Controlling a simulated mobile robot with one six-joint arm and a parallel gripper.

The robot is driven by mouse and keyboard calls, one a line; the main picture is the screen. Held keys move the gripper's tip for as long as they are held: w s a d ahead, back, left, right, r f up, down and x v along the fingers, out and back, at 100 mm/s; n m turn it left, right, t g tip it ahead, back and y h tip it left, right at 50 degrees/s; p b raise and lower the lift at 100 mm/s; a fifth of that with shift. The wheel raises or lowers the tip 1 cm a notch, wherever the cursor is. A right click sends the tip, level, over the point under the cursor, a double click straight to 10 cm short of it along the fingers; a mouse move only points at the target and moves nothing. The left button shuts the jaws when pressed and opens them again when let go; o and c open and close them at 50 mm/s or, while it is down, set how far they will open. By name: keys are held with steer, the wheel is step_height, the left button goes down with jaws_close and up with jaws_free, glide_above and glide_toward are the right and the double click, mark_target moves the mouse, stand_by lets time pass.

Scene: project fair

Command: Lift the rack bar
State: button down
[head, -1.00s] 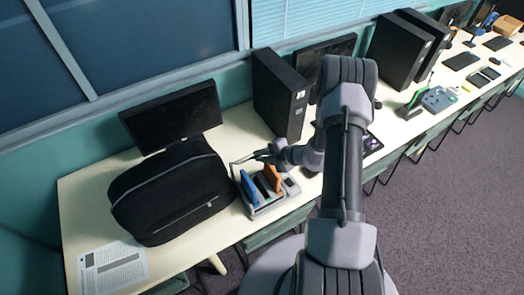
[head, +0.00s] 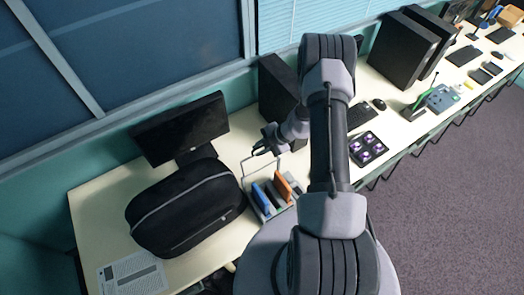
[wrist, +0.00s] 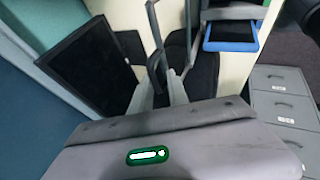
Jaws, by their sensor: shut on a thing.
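The rack (head: 268,214) is a small grey stand on the desk with a blue and an orange upright piece in it. Its thin grey rack bar (head: 243,168) forms a loop standing above it. My gripper (head: 257,150) is shut on the rack bar near the top of the loop. In the wrist view my gripper (wrist: 171,74) has its fingers close together around the bar, and part of the bar (wrist: 153,22) runs up at the left. The exact contact is partly hidden. The blue piece (wrist: 231,38) shows at the top right there.
A black bag (head: 185,212) lies left of the rack, with a monitor (head: 182,128) behind it. A black computer tower (head: 279,95) stands behind my gripper. A tray with purple parts (head: 368,148) lies to the right. Drawers (wrist: 283,95) show below the desk.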

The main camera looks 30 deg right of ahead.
steer(key=shift+a+f, duration=0.15)
steer(key=shift+f, duration=0.3)
steer(key=c, duration=1.5)
jaws_free()
steer(key=v, duration=1.2)
steer(key=w+v, duration=0.1)
steer(key=v, duration=0.5)
steer(key=shift+r, duration=0.2)
